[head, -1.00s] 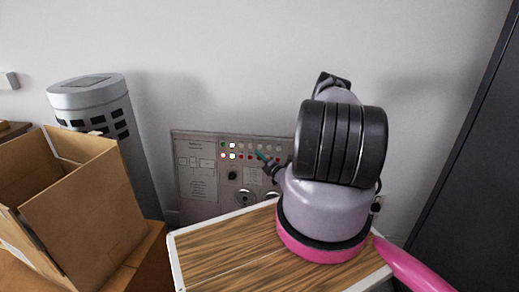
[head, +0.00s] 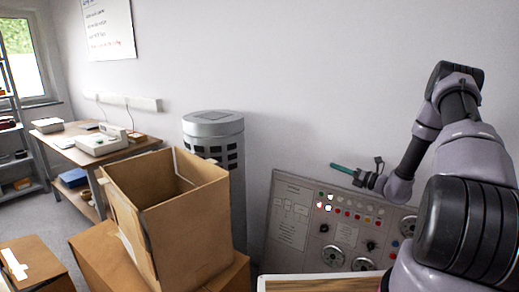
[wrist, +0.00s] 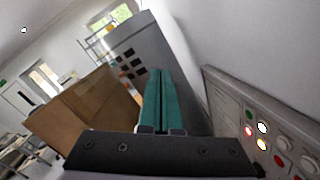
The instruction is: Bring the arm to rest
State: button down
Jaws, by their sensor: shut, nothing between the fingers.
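My gripper (head: 342,168) is at the end of my raised arm, in front of the upper part of the control panel (head: 290,217) in the head view. Its teal fingers point left. In the wrist view the two teal fingers (wrist: 161,100) lie side by side, shut with nothing between them. The panel, with lit buttons and dials, shows at the right of the wrist view (wrist: 228,105). I cannot tell the exact gap between gripper and panel, but no contact shows.
An open cardboard box (head: 190,235) stands on other boxes at centre left. A grey cylindrical unit (head: 213,125) stands behind it by the wall. A wood-topped surface (head: 320,284) lies below the panel. A desk with instruments (head: 125,155) is farther left.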

jog(key=s+a+r+n+g+h, duration=0.1)
jog(key=s+a+r+n+g, duration=0.5)
jog(key=s+r+n, duration=0.3)
jog(key=s+a+r+n+g+h, duration=0.1)
jog(key=s+a+r+n+g, duration=0.55)
jog(key=r, duration=0.55)
jog(key=s+d+r+n+t+h, duration=0.2)
jog(key=s+r+n, duration=0.4)
jog(key=s, duration=0.4)
jog(key=s+d+r+n+t+h, duration=0.3)
jog(key=s+r+n+h, duration=0.3)
jog(key=s, duration=0.5)
jog(key=shift+s+d+r+n+t+h, duration=0.25)
jog(key=shift+r+n+t+h, duration=0.15)
jog(key=shift+n+t+h, duration=0.6)
